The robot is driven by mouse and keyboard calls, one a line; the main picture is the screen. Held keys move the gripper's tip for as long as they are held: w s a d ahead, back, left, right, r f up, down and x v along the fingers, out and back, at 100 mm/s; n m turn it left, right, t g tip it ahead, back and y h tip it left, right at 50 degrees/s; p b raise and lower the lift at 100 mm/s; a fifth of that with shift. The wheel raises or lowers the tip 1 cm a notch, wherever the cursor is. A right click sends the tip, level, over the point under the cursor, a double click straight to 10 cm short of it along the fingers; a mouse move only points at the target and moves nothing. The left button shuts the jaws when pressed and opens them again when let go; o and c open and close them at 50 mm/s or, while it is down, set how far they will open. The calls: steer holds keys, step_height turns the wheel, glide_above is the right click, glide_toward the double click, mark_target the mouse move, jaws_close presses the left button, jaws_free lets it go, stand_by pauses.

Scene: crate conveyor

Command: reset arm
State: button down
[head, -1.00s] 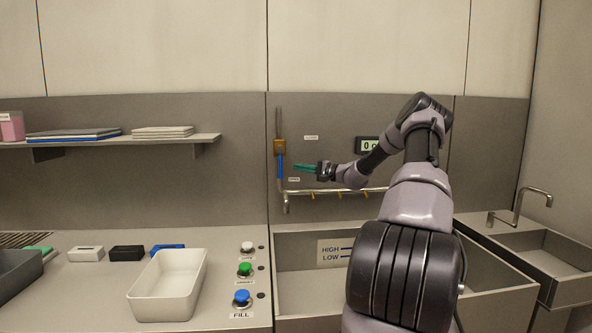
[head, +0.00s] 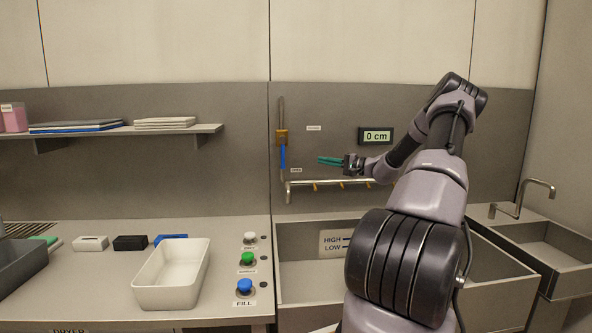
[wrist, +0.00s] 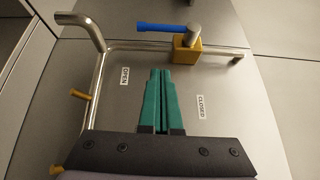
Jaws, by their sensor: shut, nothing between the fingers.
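My gripper (head: 319,160) is raised in front of the grey back wall, above the wide basin. Its green fingers are shut with nothing between them. They also show in the wrist view (wrist: 161,75), pointing towards the wall between the OPEN and CLOSED labels. The valve with a blue handle (head: 283,158) and brass body (head: 281,137) is on the pipe left of my fingertips. In the wrist view the blue handle (wrist: 163,28) lies beyond the fingertips, apart from them. The handle hangs down along the pipe in the head view.
A metal pipe with yellow nozzles (head: 330,185) runs below my gripper. The basin (head: 300,270) has HIGH and LOW marks. A display (head: 376,136) reads 0 cm. Left are a white tray (head: 137,292), push buttons (head: 245,286) and a shelf (head: 190,129). A sink (head: 560,255) stands right.

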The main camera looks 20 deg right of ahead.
steer(key=s+a+r+n+g+h, duration=0.1)
steer(key=s+a+r+n+g, duration=0.15)
steer(key=s+a, duration=0.4)
steer(key=s+a+r+n+g+h, duration=0.1)
steer(key=s+a+r+g, duration=0.25)
steer(key=a, duration=0.65)
steer(key=s+a+r+n+g+h, duration=0.25)
steer(key=s+a+g, duration=0.2)
steer(key=a, duration=0.35)
steer(key=s+a+r+t+h, duration=0.1)
steer(key=s+r+t+h, duration=0.1)
steer(key=s, duration=1.2)
steer(key=s+a+r+t+h, duration=0.1)
steer(key=s+r, duration=0.4)
steer(key=s, duration=0.9)
steer(key=shift+a+r+t+h, duration=0.35)
steer(key=shift+t+h, duration=0.1)
steer(key=shift+h, duration=0.8)
